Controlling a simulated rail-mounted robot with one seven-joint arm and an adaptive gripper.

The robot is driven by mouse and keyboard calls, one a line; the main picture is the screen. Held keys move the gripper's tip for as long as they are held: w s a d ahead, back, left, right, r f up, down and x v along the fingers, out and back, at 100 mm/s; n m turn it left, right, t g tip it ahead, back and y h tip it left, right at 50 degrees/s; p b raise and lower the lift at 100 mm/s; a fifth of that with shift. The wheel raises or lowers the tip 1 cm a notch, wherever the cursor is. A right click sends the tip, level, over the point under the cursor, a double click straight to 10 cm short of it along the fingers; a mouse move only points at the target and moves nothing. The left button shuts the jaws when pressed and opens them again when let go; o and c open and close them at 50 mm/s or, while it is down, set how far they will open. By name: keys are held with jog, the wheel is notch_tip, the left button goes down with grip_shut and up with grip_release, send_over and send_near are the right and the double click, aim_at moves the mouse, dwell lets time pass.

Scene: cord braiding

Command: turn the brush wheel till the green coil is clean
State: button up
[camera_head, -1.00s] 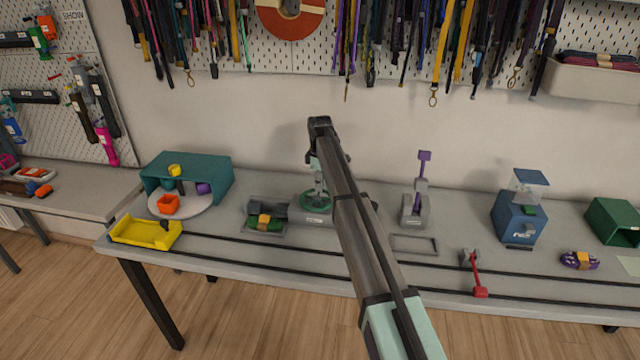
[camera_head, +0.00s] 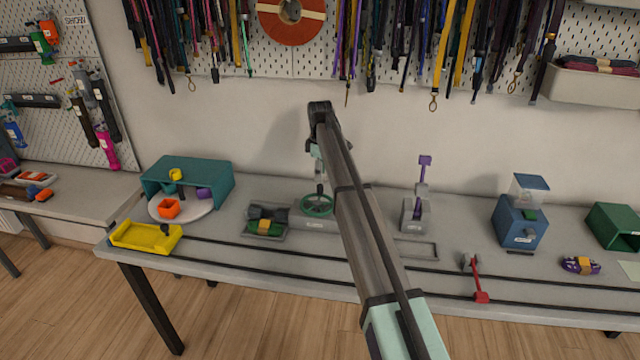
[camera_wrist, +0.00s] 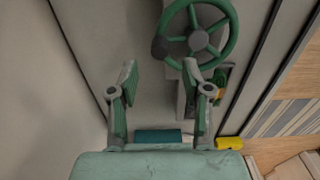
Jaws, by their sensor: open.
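The green spoked wheel (camera_head: 317,205) lies flat on a grey base on the bench; it also shows in the wrist view (camera_wrist: 213,18), with a dark knob (camera_wrist: 159,48) on its rim. My gripper (camera_head: 319,182) hangs above the wheel, open and empty; in the wrist view its fingers (camera_wrist: 160,72) are spread, with the wheel beyond them. The green coil (camera_head: 262,228), with an orange-yellow band, sits in a grey tray left of the wheel, beneath a dark roller-like part (camera_head: 268,212). The coil is partly hidden in the wrist view, and I cannot tell how clean it is.
A teal shelter (camera_head: 190,172) over a round plate and a yellow tray (camera_head: 146,236) stand at left. Right of my arm are a grey stand with a purple handle (camera_head: 424,162), a red lever (camera_head: 477,280) and a blue machine (camera_head: 519,222). Dark rails run along the bench front.

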jog(key=shift+r, duration=2.75)
